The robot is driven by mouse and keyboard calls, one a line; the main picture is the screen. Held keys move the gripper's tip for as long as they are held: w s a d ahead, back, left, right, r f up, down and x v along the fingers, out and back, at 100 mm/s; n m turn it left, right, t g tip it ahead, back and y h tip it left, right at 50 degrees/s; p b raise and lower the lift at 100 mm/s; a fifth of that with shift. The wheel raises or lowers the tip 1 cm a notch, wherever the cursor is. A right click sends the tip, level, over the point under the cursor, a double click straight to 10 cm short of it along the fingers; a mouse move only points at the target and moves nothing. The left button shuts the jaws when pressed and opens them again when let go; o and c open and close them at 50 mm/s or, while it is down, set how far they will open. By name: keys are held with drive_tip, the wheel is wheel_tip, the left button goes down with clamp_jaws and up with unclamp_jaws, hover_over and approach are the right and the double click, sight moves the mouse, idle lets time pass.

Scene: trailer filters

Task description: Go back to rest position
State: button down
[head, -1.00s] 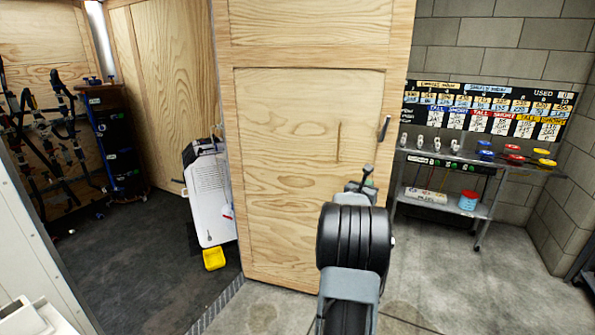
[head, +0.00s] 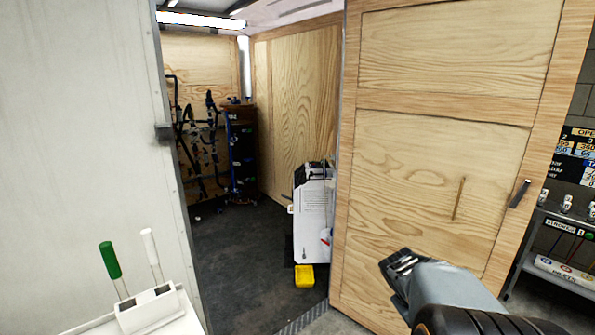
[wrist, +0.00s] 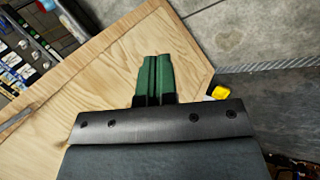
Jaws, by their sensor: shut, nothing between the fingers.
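My gripper shows in the wrist view, its two green fingers (wrist: 153,78) together with nothing between them. Behind the fingers in that view is the wooden door (wrist: 110,70). In the head view my arm reaches in from the lower right, in front of the open wooden door (head: 440,150); the green fingertips cannot be made out there. The door has a dark handle (head: 520,193) near its right edge.
The trailer's dark floor (head: 240,265) is open left of the door. Inside stand a white panelled unit (head: 312,220) and a yellow bin (head: 304,276). A white holder (head: 150,308) with a green-handled tool (head: 110,260) is at lower left. A metal cart (head: 560,235) stands at right.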

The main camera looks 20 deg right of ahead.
drive_tip(key=a+r+t+y+p, duration=0.1)
drive_tip(key=a+r+y+p, duration=0.1)
drive_tip(key=a+r, duration=0.3)
drive_tip(key=s+a+r+t+y+p, duration=0.1)
drive_tip(key=a+r+p, duration=0.4)
drive_tip(key=a, duration=0.7)
drive_tip(key=a+r+n+t+y+p, duration=0.1)
drive_tip(key=a+r+t+y+p, duration=0.1)
drive_tip(key=a+r, duration=0.4)
drive_tip(key=shift+s+a+r+t+y+p, duration=0.15)
drive_tip(key=shift+a+t+y+p, duration=0.15)
drive_tip(key=shift+a+y+p, duration=0.6)
drive_tip(key=shift+a+h, duration=0.35)
drive_tip(key=shift+h, duration=0.05)
